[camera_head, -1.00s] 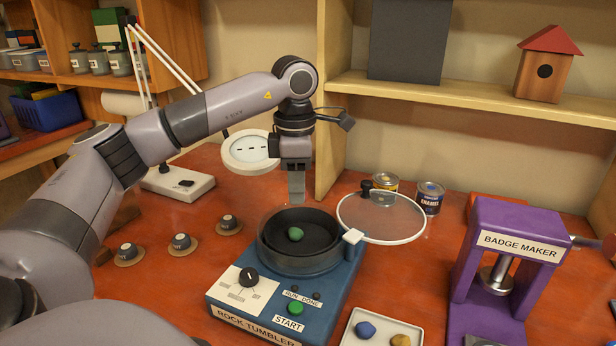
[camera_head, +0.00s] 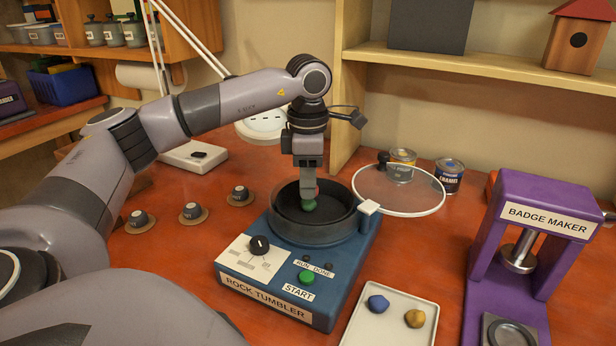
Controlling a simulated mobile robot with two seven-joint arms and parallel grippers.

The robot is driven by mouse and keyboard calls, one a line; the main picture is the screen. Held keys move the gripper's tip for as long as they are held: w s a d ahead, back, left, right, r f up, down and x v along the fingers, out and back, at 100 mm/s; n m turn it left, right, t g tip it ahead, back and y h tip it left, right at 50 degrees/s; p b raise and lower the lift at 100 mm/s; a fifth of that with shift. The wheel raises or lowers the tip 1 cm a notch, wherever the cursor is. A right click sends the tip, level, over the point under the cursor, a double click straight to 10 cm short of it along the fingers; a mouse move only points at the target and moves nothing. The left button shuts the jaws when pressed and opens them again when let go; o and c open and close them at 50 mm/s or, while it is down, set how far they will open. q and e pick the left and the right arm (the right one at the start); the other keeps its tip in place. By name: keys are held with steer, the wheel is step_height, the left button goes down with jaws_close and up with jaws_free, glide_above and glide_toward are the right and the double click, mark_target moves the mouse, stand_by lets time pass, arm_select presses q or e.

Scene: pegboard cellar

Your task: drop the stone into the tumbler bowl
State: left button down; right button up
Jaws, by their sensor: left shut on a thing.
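The tumbler bowl (camera_head: 338,234) is dark, round and open, set in the blue rock tumbler (camera_head: 335,290). My left gripper (camera_head: 309,192) points straight down inside the bowl's outline, just above the green stone in the picture. A blue stone (camera_head: 378,303) and a yellow stone (camera_head: 414,318) lie on a white tray (camera_head: 389,334). My right gripper is out of view.
A clear round lid (camera_head: 400,190) stands open behind the bowl's right side. Paint cans (camera_head: 449,176) stand behind it. The purple badge maker (camera_head: 510,235) is at right. Several small knobbed pots (camera_head: 192,211) stand left of the tumbler, and a magnifier lamp (camera_head: 262,126) stands behind.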

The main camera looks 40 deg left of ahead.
arm_select(q)
steer(key=c, duration=0.8)
jaws_free()
steer(key=shift+r, duration=3.6)
steer(key=shift+s, duration=0.1)
